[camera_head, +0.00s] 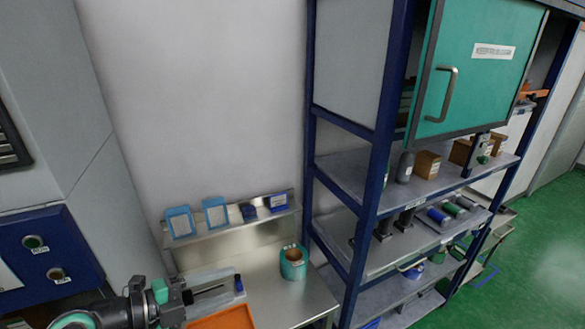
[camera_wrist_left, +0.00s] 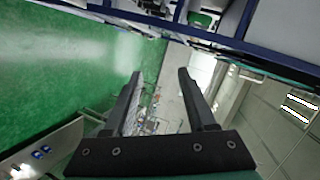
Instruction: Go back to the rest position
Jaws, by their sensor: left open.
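My left gripper (camera_head: 207,292) is low in the head view, in front of the steel bench (camera_head: 255,280). In the left wrist view its two dark fingers (camera_wrist_left: 160,76) stand apart with nothing between them. Behind them are green floor and a tilted view of the room. My right gripper is not in either view.
A teal cylindrical container (camera_head: 293,262) and an orange tray (camera_head: 222,318) are on the bench. Blue-framed boxes (camera_head: 180,222) stand on the ledge above. A blue-framed rack (camera_head: 372,190) with a teal cabinet door (camera_head: 470,65) rises at right. Green floor (camera_head: 540,255) is open beyond.

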